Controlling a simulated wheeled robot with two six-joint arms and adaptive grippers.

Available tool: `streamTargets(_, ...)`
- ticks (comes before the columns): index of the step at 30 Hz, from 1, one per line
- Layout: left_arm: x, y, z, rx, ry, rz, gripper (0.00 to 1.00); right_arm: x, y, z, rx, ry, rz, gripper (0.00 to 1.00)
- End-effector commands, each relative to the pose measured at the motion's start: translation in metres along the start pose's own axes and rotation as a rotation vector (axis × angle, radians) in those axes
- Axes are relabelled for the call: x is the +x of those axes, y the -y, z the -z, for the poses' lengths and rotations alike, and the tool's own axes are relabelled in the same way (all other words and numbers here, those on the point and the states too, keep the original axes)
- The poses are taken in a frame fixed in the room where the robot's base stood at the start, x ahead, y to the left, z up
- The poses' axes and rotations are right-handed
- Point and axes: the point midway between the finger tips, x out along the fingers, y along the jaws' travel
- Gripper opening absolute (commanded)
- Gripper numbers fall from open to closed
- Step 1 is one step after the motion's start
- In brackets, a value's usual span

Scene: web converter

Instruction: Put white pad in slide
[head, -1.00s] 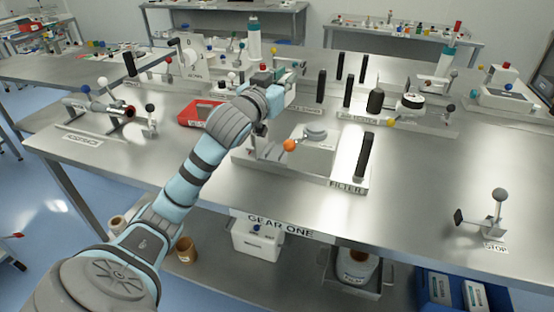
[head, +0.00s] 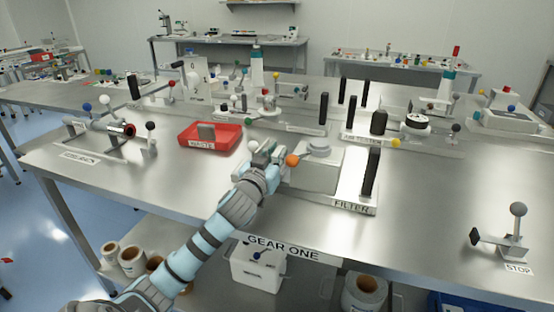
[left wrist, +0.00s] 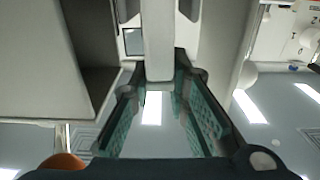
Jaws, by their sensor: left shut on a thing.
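My left gripper (head: 274,150) is beside the orange ball (head: 292,160), at the left side of the grey box (head: 318,172) behind the FILTER label. In the left wrist view its two green-lined fingers (left wrist: 160,95) are on either side of a pale, flat-sided piece (left wrist: 158,45). The gripper is shut on this piece; I cannot tell whether it is the white pad. The orange ball also shows low in the left wrist view (left wrist: 62,162). I cannot make out which part is the slide. My right gripper is not in view.
A red tray (head: 228,138) labelled as waste holds a grey block (head: 206,131). A black upright handle (head: 370,172) stands right of the grey box. A STOP lever (head: 517,225) is at the far right. The table front between them is clear.

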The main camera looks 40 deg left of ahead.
Motion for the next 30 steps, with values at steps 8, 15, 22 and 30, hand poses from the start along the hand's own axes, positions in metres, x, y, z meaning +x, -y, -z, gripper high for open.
streamTargets(8, 0.0, 0.0, -0.001, 0.0, 0.0, 0.0, 0.32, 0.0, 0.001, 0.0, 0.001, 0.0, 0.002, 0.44)
streamTargets(15, 0.0, 0.0, 0.0, 0.0, -0.001, 0.0, 0.36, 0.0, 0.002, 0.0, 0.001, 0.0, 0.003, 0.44)
streamTargets(22, -0.011, 0.0, -0.001, 0.002, 0.0, -0.001, 0.36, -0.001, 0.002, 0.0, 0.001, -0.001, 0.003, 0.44)
streamTargets(30, -0.069, 0.0, -0.001, 0.006, 0.002, -0.003, 0.36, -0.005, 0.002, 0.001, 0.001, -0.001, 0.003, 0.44)
